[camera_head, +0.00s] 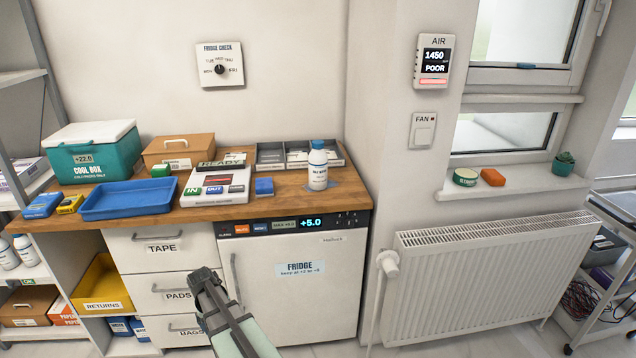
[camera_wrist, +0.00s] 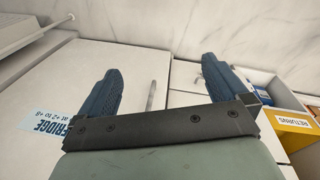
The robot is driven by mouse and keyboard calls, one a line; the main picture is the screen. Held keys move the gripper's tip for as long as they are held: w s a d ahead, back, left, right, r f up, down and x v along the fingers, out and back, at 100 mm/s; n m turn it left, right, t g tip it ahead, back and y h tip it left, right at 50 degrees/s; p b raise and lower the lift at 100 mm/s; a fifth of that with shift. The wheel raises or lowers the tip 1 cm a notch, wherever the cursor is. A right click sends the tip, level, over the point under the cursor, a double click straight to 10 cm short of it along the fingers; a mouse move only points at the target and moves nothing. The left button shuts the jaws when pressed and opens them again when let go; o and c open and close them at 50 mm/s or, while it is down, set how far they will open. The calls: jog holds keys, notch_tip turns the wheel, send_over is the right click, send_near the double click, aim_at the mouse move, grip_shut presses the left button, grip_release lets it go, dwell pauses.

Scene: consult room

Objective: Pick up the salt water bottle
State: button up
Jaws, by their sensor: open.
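A white bottle with a blue cap (camera_head: 317,168) stands upright on the right end of the wooden counter, above the fridge. Its label is too small to read fully, so I cannot confirm it is the salt water. My gripper (camera_head: 205,284) is low in front of the drawers and fridge, below the counter and apart from the bottle. In the wrist view my gripper (camera_wrist: 165,85) is open and empty, its two dark fingers spread wide. The bottle is not in the wrist view.
The wooden counter (camera_head: 235,209) also holds a blue tray (camera_head: 128,199), a teal cool box (camera_head: 95,155), a grey divided organiser (camera_head: 270,156) and a white board (camera_head: 215,186). The white fridge (camera_head: 295,300) is below. A radiator (camera_head: 485,275) stands at right.

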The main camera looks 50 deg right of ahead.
jog(key=w+d+r+m+t+h, duration=0.1)
jog(key=w+d+r, duration=0.1)
jog(key=d+r, duration=0.5)
jog(key=w+d+r+m+t+h, duration=0.1)
jog(key=w+d+r, duration=0.2)
jog(key=d+r, duration=0.5)
jog(key=w+d+r+m, duration=0.2)
jog(key=d+r, duration=0.5)
jog(key=r, duration=0.7)
jog(key=shift+w+d+r+t+h, duration=0.15)
jog(key=shift+w+r+t+h, duration=0.25)
jog(key=shift+w, duration=0.1)
jog(key=m+h, duration=0.1)
jog(key=m, duration=0.3)
send_near(319, 150)
notch_tip(319, 150, up, 2)
jog(key=w, duration=0.2)
jog(key=x, duration=0.8)
jog(key=shift+s+d, duration=0.15)
jog(key=shift+d, duration=0.35)
jog(key=shift+s+x, duration=0.2)
jog(key=shift+x, duration=1.15)
jog(key=shift+s+x, duration=0.15)
jog(key=shift+x, duration=1.2)
jog(key=shift+a+f, duration=0.15)
jog(key=shift+a, duration=0.05)
grip_shut()
